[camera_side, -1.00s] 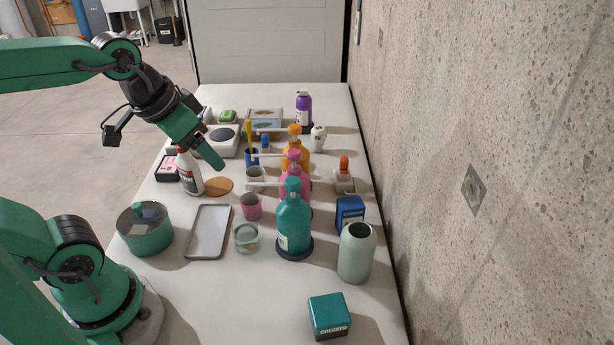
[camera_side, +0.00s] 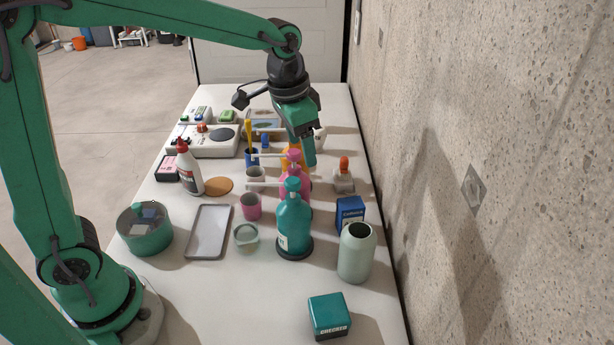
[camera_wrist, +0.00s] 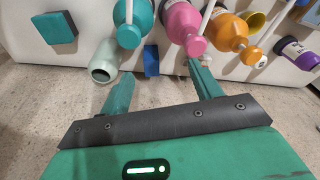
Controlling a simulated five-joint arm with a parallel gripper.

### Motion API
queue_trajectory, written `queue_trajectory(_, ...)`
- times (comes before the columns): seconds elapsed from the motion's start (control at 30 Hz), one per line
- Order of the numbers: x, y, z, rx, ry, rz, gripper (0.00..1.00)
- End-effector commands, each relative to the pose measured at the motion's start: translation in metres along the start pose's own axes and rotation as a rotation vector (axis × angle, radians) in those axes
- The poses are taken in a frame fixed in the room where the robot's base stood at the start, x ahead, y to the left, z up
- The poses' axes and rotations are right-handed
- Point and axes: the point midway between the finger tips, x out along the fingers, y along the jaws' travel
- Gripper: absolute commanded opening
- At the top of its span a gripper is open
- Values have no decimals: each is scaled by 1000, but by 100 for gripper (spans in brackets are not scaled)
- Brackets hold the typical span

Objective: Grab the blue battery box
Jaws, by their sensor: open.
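The blue battery box (camera_side: 350,213) is a small upright box with a pale printed label. It stands near the wall side of the table, behind the pale green vase (camera_side: 357,252) and right of the teal pump bottle (camera_side: 294,224). In the wrist view the blue box (camera_wrist: 151,61) shows between and beyond my two fingers, beside the vase (camera_wrist: 104,62). My gripper (camera_side: 308,158) is open and empty. It hangs above the row of pump bottles, farther back than the box and apart from it. In the wrist view my gripper's fingers (camera_wrist: 158,78) are spread wide.
The pink pump bottle (camera_side: 293,181) and an orange one stand below my gripper. A small orange-topped bottle (camera_side: 344,176) stands behind the box. The concrete wall (camera_side: 480,150) rises close on the right. A teal box (camera_side: 329,315) sits in front, with clear table around it.

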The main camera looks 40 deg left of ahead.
Motion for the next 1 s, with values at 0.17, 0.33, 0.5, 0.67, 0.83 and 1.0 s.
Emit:
queue_trajectory(0.17,30,8,-28,60,-49,16,64)
queue_trajectory(0.33,61,17,-50,117,-93,30,64)
queue_trajectory(0.5,93,27,-69,171,-133,43,64)
queue_trajectory(0.67,117,35,-79,206,-161,52,64)
queue_trajectory(0.83,127,38,-84,224,-172,56,64)
queue_trajectory(1.0,128,39,-84,226,-173,57,64)
